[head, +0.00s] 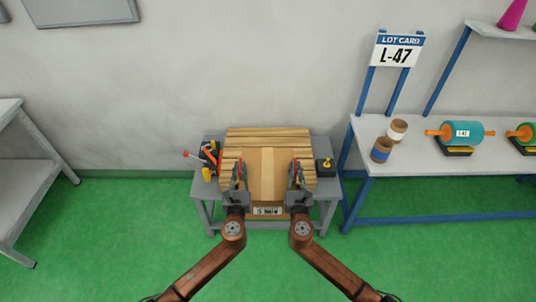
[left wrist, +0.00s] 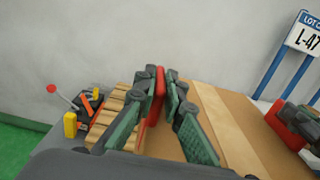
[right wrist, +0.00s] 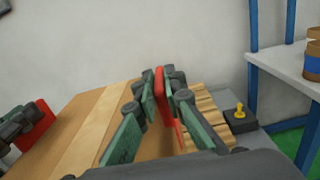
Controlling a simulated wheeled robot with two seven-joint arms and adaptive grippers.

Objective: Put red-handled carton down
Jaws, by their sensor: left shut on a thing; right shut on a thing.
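The carton (head: 267,185) is a brown box with a pale tape strip along its top and a red handle on each side. It is at the wooden slatted surface (head: 267,135) on the grey table; I cannot tell if it touches the slats. My left gripper (head: 240,170) is shut on the left red handle (left wrist: 155,97). My right gripper (head: 295,170) is shut on the right red handle (right wrist: 161,90). The carton's label on the near face shows partly between my wrists in the head view. The carton's underside is hidden.
A tool with a red ball-ended lever and yellow parts (head: 208,157) stands left of the slats. A dark box with a yellow knob (head: 325,165) stands to the right. A blue-legged bench (head: 410,150) with tape rolls (head: 381,150) and a teal roller (head: 461,133) is further right.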

